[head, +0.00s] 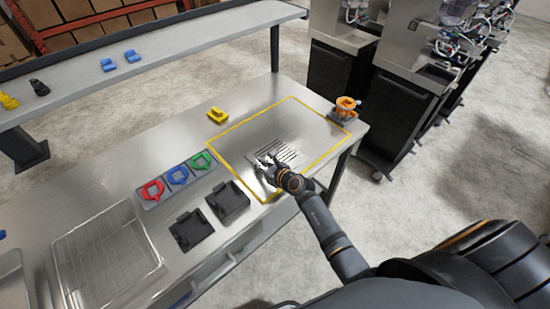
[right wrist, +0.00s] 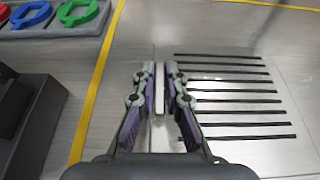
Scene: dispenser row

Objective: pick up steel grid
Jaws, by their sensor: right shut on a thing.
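The steel grid (head: 287,152), a flat metal plate with a row of dark slots, is inside the yellow-outlined area of the steel table. My right gripper (head: 265,163) is at its left edge. In the right wrist view the slotted grid (right wrist: 235,98) lies to the right of the fingers, and my right gripper (right wrist: 161,85) is shut on a thin, light edge of it. I cannot tell whether the grid is clear of the tabletop. My left gripper is not in view.
Red, blue and green ring-shaped pieces (head: 177,175) sit in a tray left of the outline. Two black holders (head: 229,201) stand nearby. A wire rack (head: 105,250) is at the left.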

